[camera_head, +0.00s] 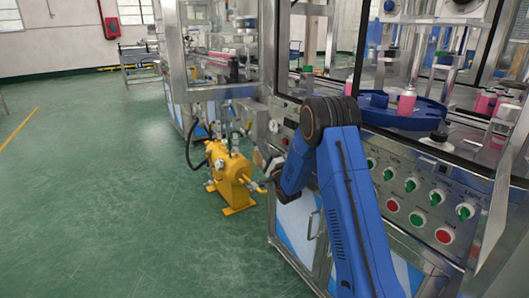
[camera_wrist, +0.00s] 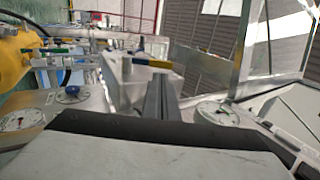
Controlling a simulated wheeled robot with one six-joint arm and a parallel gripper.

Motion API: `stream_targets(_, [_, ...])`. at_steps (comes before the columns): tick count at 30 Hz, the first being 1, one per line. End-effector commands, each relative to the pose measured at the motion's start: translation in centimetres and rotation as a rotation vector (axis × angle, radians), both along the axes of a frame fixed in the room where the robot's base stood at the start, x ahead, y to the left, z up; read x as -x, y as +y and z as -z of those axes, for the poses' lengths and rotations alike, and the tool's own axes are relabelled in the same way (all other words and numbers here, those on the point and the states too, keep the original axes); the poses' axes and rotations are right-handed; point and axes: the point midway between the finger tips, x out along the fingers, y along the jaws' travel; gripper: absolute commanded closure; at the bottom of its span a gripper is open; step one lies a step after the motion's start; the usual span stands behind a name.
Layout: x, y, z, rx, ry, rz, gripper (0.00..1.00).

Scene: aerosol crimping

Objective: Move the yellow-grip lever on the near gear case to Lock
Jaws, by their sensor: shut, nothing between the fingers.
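The yellow-grip lever (camera_wrist: 152,63) lies roughly level across the top of a grey metal case (camera_wrist: 125,88) in the wrist view. My gripper (camera_wrist: 161,78) is shut and empty, its dark fingers together. The fingertips show just below the yellow grip, slightly right of its middle; I cannot tell whether they touch it. No Lock marking is readable. In the head view my gripper (camera_head: 266,179) is small and dark beside the machine's left front corner; the lever cannot be made out there.
A yellow machine body (camera_head: 232,178) with hoses stands left of my gripper. The control panel (camera_head: 415,200) is to the right. Green floor (camera_head: 110,200) is clear at left.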

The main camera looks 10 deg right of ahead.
Motion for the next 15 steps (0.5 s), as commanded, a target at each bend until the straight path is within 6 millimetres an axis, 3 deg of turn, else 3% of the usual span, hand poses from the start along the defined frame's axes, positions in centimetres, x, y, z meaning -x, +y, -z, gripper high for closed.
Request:
stream_targets(9, [-4.5, 1.5, -2.7, -0.001, -0.002, -0.001, 1.00])
stream_targets(15, [-6.2, 2.0, -3.8, -0.001, -0.002, -0.001, 1.00])
